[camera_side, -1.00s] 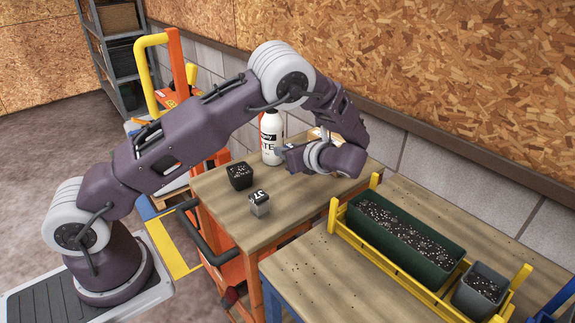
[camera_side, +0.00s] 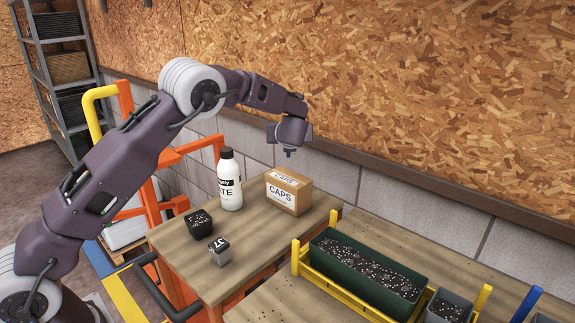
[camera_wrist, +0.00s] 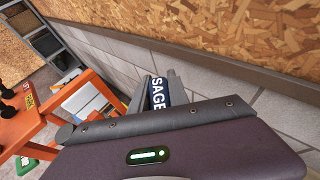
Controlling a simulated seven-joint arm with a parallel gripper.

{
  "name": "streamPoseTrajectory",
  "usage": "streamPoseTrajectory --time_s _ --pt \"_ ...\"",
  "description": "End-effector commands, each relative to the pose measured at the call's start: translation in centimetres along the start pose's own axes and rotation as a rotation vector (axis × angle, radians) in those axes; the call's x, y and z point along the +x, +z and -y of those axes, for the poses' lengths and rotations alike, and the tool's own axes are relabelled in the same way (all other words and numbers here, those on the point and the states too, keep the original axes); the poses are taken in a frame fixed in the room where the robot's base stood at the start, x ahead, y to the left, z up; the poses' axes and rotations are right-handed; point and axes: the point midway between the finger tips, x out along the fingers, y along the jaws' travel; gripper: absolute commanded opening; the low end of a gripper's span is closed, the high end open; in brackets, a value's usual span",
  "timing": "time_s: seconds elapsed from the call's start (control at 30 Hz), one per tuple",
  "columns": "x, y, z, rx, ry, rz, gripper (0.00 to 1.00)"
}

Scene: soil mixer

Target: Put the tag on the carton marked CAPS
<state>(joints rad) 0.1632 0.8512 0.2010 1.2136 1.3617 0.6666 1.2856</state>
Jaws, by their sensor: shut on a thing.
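The cardboard carton marked CAPS (camera_side: 282,198) stands upright at the back right of the near-left wooden table, its white label facing the front. My gripper (camera_side: 288,152) is in the air above the carton, apart from it. In the wrist view, my gripper (camera_wrist: 164,79) is shut on a dark tag with white letters SAGE (camera_wrist: 157,92). The tag is partly hidden by the fingers and is only a small dark shape in the side view.
A white bottle with a dark cap (camera_side: 230,182) stands just left of the carton. A black pot of soil (camera_side: 199,224) and a grey cube marked 37 (camera_side: 219,251) stand nearer the front. A yellow rack (camera_side: 329,280) holds a green planter (camera_side: 366,271) at right.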

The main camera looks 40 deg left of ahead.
Motion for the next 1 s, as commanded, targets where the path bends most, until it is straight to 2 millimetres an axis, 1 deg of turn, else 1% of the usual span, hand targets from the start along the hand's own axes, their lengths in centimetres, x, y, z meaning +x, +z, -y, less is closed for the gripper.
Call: streamPoseTrajectory --time_s 0.03,0.13,0.2,0.3,0.37,0.67,0.7,0.77,0.8,1.0 --pt "0.4 -1.0 0.0 0.004 0.001 -0.001 0.0" --pt "1.0 -2.4 -0.1 0.002 0.002 -0.001 0.0" --pt "1.6 -3.9 -0.1 0.003 0.002 -0.002 0.0" --pt "2.1 -5.3 -0.1 0.001 0.002 -0.001 0.0" --pt "2.3 -5.6 -0.1 -0.001 0.002 0.0 0.0" --pt "2.4 -5.8 -0.1 -0.002 0.003 0.0 0.0" --pt "2.4 -5.8 -0.1 -0.002 0.003 0.0 0.27" --pt "2.4 -5.7 -0.1 -0.002 0.003 0.0 0.39" --pt "2.4 -5.7 -0.1 -0.003 0.003 0.0 0.43" --pt "2.4 -5.7 -0.1 -0.003 0.003 0.0 0.43"
